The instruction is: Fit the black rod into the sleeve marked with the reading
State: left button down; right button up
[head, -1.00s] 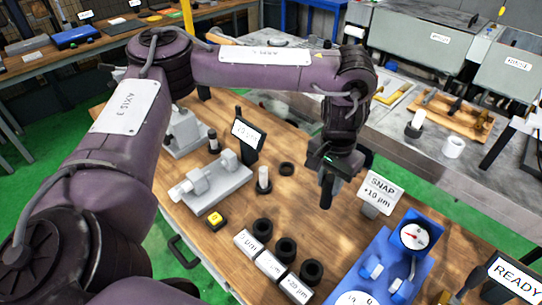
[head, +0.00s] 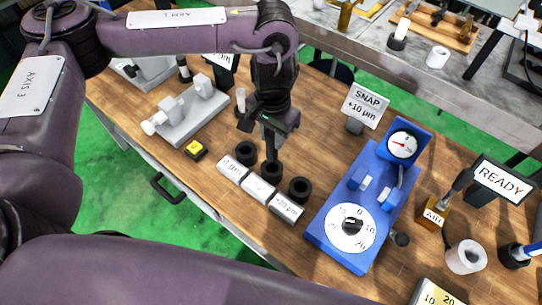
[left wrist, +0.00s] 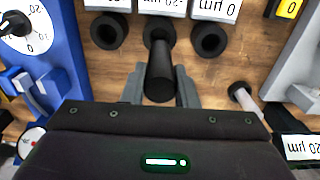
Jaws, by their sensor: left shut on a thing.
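My left gripper (head: 270,135) is shut on the black rod (head: 271,146) and holds it upright over the middle of three black sleeves. The rod also shows in the left wrist view (left wrist: 160,75) between the two grey fingers. Its lower end overlaps the middle sleeve (head: 271,169); I cannot tell whether the tip is inside. The left sleeve (head: 245,153) and right sleeve (head: 299,189) stand apart on either side, each behind a white label block. The sign (head: 366,104) reads SNAP +10 µm. My right gripper is out of view.
A blue gauge stand (head: 330,228) with a dial stands to the right of the sleeves. A white-topped pin (head: 241,101) stands behind the gripper. A READY sign (head: 500,182) is far right.

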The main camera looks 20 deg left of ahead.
aim_at(272, 155)
pick_arm(q)
notch_tip(272, 155, down, 5)
jog(key=shift+f+b, duration=0.1)
jog(key=shift+b, duration=0.2)
jog(key=shift+f+b, duration=0.4)
jog(key=shift+f, duration=1.5)
jog(key=shift+f, duration=0.15)
jog(key=c, duration=1.1)
grip_release()
jog(key=shift+c, duration=0.2)
jog(key=shift+r, duration=0.5)
notch_tip(272, 155, up, 11)
jog(key=shift+r+p, duration=0.15)
jog(key=shift+p, duration=0.5)
